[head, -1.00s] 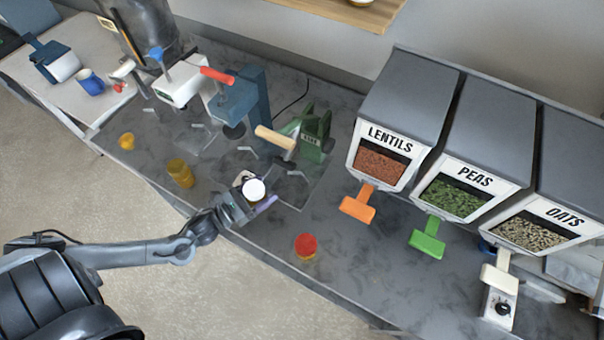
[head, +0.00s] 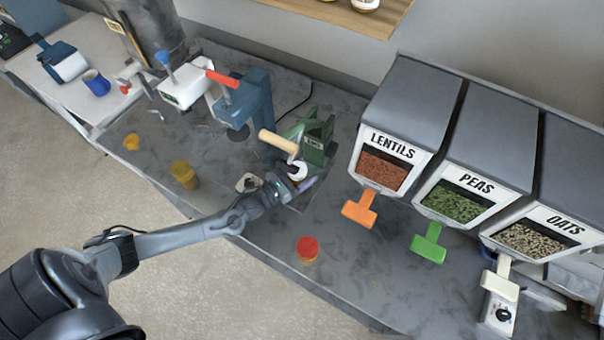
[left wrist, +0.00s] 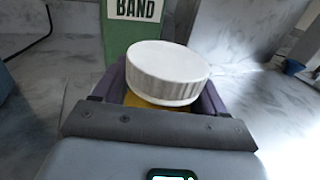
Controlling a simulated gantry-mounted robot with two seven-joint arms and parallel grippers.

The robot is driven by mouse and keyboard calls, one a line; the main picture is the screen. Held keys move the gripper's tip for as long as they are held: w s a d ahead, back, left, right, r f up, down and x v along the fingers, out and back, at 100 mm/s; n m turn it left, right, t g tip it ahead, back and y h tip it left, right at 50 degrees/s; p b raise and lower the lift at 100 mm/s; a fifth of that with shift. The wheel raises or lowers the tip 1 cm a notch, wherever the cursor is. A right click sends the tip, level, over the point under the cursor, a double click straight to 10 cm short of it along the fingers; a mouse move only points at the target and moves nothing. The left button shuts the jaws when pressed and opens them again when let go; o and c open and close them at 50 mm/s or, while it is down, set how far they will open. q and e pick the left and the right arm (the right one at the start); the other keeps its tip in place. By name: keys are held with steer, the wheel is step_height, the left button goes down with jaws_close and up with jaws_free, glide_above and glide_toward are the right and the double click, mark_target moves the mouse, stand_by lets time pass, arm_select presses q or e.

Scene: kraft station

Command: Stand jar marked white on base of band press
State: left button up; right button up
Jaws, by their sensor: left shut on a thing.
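The jar with a white lid (head: 297,171) is between the fingers of my left gripper (head: 293,183), at the front of the green band press (head: 317,140). In the left wrist view the white lid (left wrist: 168,72) and a strip of yellow body show between the fingers, and the lid looks slightly tilted. The green column with the BAND label (left wrist: 135,30) stands just behind it. My left gripper is shut on the jar. The press base is mostly hidden by the gripper, so I cannot tell whether the jar touches it. My right gripper is not in view.
A blue press (head: 245,100) and a white press (head: 185,85) stand to the left. Dispensers with an orange handle (head: 360,208) and a green handle (head: 429,243) are on the right.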

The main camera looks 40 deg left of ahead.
arm_select(q)
steer(key=shift+f, duration=0.65)
steer(key=shift+f, duration=0.1)
steer(key=o, duration=1)
steer(key=shift+f, duration=0.15)
steer(key=o, duration=0.5)
steer(key=shift+c, duration=0.2)
